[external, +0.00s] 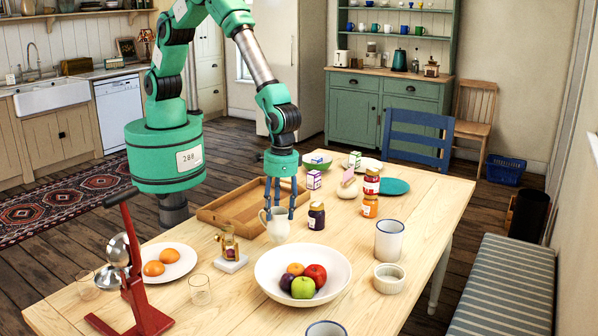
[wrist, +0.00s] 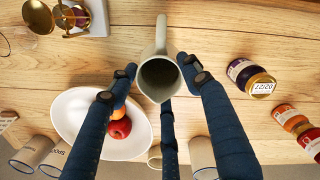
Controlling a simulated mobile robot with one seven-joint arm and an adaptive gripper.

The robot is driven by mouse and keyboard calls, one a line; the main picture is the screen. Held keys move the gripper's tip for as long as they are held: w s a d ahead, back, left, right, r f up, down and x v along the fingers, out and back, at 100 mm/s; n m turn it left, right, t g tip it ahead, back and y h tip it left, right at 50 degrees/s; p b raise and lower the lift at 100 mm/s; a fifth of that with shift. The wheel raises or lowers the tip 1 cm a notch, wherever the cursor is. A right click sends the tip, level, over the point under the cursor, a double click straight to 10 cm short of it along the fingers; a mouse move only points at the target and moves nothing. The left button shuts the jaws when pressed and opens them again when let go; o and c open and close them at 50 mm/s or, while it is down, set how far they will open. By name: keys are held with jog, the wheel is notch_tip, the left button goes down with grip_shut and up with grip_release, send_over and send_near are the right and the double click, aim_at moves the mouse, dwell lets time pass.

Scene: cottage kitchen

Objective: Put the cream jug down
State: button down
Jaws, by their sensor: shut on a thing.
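The cream jug (external: 277,228) is pale, with a loop handle on its left side in the external view. It is upright beside the far rim of the white fruit bowl. My gripper (external: 283,207) points down over it and is shut on it. In the wrist view the jug (wrist: 158,80) shows its dark open mouth and its handle, with blue fingers on both sides and a third finger below. I cannot tell whether its base touches the wooden table (external: 420,215).
The fruit bowl (external: 333,283) is close in front. A dark jar (external: 316,216) stands just right. Bare tabletop shows further right.

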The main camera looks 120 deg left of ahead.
aim_at(279, 219)
jog(key=shift+f, duration=0.1)
jog(key=shift+f, duration=1.75)
jog(key=shift+f, duration=0.15)
jog(key=c, duration=0.8)
grip_release()
jog(key=shift+c, duration=0.2)
notch_tip(279, 219, up, 12)
jog(key=shift+w+a+p, duration=0.2)
jog(key=shift+w+p, duration=0.1)
jog(key=shift+p, duration=0.05)
jog(key=shift+r, duration=0.2)
